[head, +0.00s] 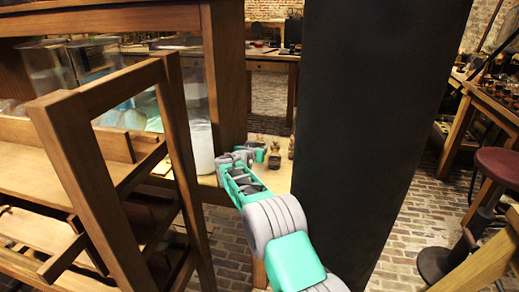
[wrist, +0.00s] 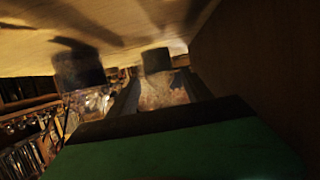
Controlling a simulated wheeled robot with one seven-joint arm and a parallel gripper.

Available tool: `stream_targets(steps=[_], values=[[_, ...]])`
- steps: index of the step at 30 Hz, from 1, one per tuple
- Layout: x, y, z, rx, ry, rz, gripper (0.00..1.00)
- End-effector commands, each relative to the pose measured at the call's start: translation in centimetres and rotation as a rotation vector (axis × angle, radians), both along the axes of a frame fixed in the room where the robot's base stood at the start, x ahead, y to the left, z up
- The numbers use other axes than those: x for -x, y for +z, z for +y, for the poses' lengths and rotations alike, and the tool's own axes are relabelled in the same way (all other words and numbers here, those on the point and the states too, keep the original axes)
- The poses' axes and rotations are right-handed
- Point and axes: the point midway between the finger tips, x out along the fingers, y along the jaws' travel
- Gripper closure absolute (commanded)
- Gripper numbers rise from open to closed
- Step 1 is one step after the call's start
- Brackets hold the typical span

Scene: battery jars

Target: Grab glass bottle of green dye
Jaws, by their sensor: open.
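Several small bottles (head: 274,154) stand on a pale wooden surface beyond my gripper in the head view. They are small there, and I cannot tell which one holds green dye. My gripper (head: 243,155) is open, close to the left of these bottles and partly turned away from view. In the wrist view, a blurred bottle-like shape (wrist: 162,92) with a dark top is near the middle. A second dark-topped shape (wrist: 80,70) is left of it. No green liquid can be made out there. My own green part fills the bottom of that view.
A wooden frame (head: 92,160) stands at left, close to my arm. Large glass jars (head: 100,62) are behind it. A wide dark column (head: 378,120) stands right of my arm. A red stool (head: 497,166) is at far right. Brick floor shows between them.

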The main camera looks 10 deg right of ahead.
Motion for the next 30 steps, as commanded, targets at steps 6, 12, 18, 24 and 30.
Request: stream_targets(steps=[6, 12, 18, 24, 30], values=[[-2.6, -1.1, -1.2, 0.000, -0.001, 0.001, 0.42], [-3.1, -1.1, -1.4, 0.000, 0.000, 0.001, 0.42], [-3.0, -1.1, -1.4, 0.000, 0.000, 0.002, 0.48], [-3.0, -1.2, -1.4, 0.000, 0.000, 0.002, 0.64], [-3.0, -1.2, -1.4, 0.000, 0.000, 0.002, 0.81]])
